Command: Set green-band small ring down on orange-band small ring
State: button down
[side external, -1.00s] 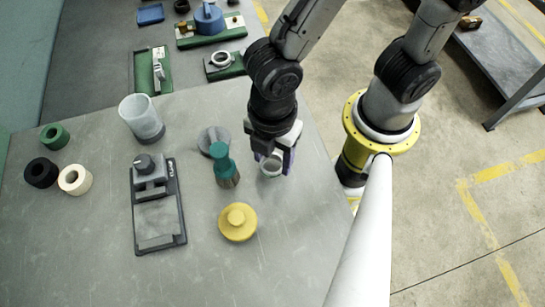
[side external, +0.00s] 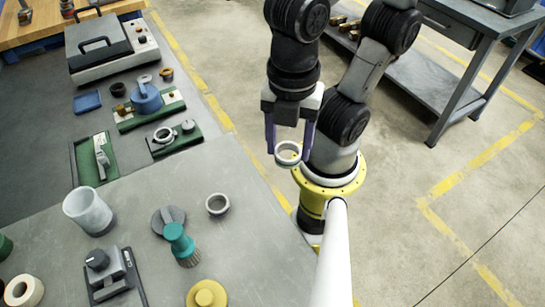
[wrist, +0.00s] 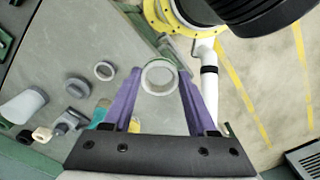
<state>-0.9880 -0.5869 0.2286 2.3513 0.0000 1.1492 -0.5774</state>
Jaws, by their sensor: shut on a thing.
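My gripper (side external: 287,150) has its purple fingers closed on a small pale grey ring (side external: 288,154), held in the air beyond the table's right edge. A hint of green shows low on its side, fitting the green-band small ring. In the wrist view this ring (wrist: 159,77) sits between the fingertips (wrist: 159,80), its opening facing the camera. A second small grey ring (side external: 217,204) lies flat on the table, left of and below my gripper in the side view. It also shows in the wrist view (wrist: 104,70). Its band colour cannot be made out.
A teal-handled brush (side external: 181,245), grey knobbed disc (side external: 168,221) and yellow knobbed disc (side external: 207,293) stand near the table ring. A translucent cup (side external: 88,212) is farther left. Green-based fixtures (side external: 178,142) stand behind. The table just around the ring is clear.

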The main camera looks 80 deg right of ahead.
jog(key=w+a+r+m, duration=0.3)
jog(key=w+a+r, duration=0.7)
jog(key=w+a, duration=0.5)
jog(key=w+a+f+m, duration=0.1)
jog(key=w+f, duration=0.2)
jog(key=w, duration=0.6)
jog(key=w+a+f+m, duration=0.1)
jog(key=w+a+f, duration=0.1)
jog(key=w, duration=0.6)
notch_tip(320, 180, down, 9)
jog(key=w+d+m, duration=0.1)
jog(key=w+d, duration=0.1)
jog(key=shift+w, duration=0.25)
jog(key=shift+c, duration=0.6)
grip_release()
